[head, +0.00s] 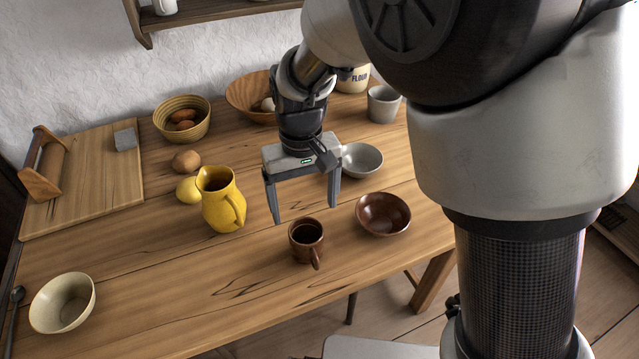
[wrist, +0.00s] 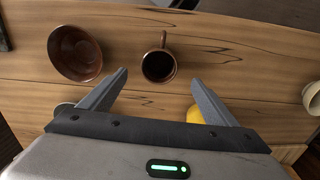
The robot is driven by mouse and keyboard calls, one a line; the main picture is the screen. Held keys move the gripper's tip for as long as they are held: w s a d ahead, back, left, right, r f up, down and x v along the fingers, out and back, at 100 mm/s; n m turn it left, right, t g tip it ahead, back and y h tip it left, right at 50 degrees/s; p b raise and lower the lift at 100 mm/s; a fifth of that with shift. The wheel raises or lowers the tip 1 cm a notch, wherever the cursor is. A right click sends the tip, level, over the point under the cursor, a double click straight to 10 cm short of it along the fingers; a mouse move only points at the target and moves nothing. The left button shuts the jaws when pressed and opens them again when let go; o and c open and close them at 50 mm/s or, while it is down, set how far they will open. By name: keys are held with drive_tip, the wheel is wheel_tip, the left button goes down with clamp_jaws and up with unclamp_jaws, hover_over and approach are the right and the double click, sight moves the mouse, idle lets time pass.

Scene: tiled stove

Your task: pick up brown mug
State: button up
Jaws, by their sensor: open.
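The brown mug (head: 306,241) stands upright on the wooden table, its handle toward the table's front edge in the head view. In the wrist view the mug (wrist: 158,66) shows from above, just beyond the fingertips and between their lines, with its handle pointing away from my gripper. My gripper (head: 305,214) is open and empty, its fingers pointing down, above and a little behind the mug. The fingers also show in the wrist view (wrist: 160,75), apart from the mug.
A brown bowl (head: 383,214) stands right of the mug, a yellow pitcher (head: 222,204) to its left. A grey bowl (head: 361,160) is behind. A cream bowl (head: 62,303) sits at the front left. The table (head: 190,300) is clear between the cream bowl and the mug.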

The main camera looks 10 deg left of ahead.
drive_tip(key=b, duration=0.2)
hover_over(307, 234)
drive_tip(key=s, duration=0.4)
drive_tip(key=f, duration=1)
drive_tip(key=shift+w+d+f, duration=0.1)
drive_tip(key=shift+d+f, duration=0.1)
drive_tip(key=shift+d, duration=0.2)
drive_tip(key=c, duration=1.2)
drive_tip(key=shift+c, duration=0.6)
drive_tip(key=shift+r, duration=0.15)
